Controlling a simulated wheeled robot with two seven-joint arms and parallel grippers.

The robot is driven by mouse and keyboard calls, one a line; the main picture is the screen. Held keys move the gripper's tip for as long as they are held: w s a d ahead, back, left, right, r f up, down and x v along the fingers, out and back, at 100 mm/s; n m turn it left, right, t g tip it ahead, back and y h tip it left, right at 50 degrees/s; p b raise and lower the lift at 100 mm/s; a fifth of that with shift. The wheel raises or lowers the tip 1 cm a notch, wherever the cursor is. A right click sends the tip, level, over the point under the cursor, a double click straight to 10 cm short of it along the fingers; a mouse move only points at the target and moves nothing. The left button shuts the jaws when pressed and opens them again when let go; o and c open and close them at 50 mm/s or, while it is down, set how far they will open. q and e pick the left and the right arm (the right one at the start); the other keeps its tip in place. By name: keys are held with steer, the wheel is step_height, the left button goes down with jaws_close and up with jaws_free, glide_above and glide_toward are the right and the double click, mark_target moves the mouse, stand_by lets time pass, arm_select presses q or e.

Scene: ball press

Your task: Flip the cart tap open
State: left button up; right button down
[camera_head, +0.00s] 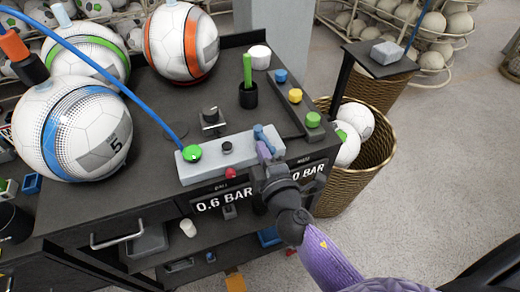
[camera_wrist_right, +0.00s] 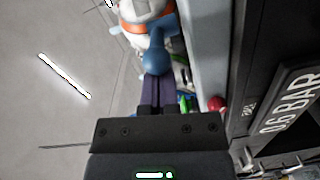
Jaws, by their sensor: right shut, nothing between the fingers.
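The tap's blue lever (camera_head: 262,133) sits near the right end of the light grey valve block (camera_head: 207,165) on the dark cart. In the right wrist view the blue lever (camera_wrist_right: 153,60) is straight ahead of the fingertips. My right gripper (camera_head: 264,149) is shut, with its purple fingers at the near side of the lever, touching it or very close; I cannot tell which. The fingers (camera_wrist_right: 153,88) hide part of the lever's base. My left gripper is not in view.
A green knob (camera_head: 192,153) with the blue hose, a black knob (camera_head: 227,147) and a red knob (camera_head: 230,173) share the block. The front display (camera_head: 219,200) reads 0.6 BAR. Large balls (camera_head: 70,130) crowd the cart's left. A wicker basket (camera_head: 345,190) stands at right.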

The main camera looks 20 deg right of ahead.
mark_target(285, 147)
steer(key=n+y, duration=0.1)
steer(key=d+n+y, duration=0.1)
steer(key=y, duration=0.1)
steer(key=n+y, duration=0.1)
steer(key=shift+d+g+y, duration=0.3)
steer(key=shift+d, duration=0.1)
steer(key=n+y, duration=0.1)
steer(key=d+n+g+y, duration=0.1)
steer(key=y, duration=0.1)
steer(key=shift+w+d+f+n+g+y+b, duration=0.1)
steer(key=shift+w+d+n+g+y+b, duration=0.05)
steer(key=shift+d+n+g+y+b, duration=0.2)
steer(key=n+g+y+b, duration=0.1)
steer(key=d+n+g+y+b, duration=0.1)
steer(key=y, duration=0.1)
steer(key=shift+w+d+n, duration=0.15)
steer(key=shift+w+n, duration=0.2)
steer(key=shift+w+d, duration=0.25)
steer(key=shift+d, duration=0.1)
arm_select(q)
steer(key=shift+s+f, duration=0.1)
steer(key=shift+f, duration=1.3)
arm_select(e)
steer(key=shift+w+d, duration=0.4)
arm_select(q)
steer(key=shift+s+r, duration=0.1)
arm_select(e)
steer(key=shift+r, duration=0.2)
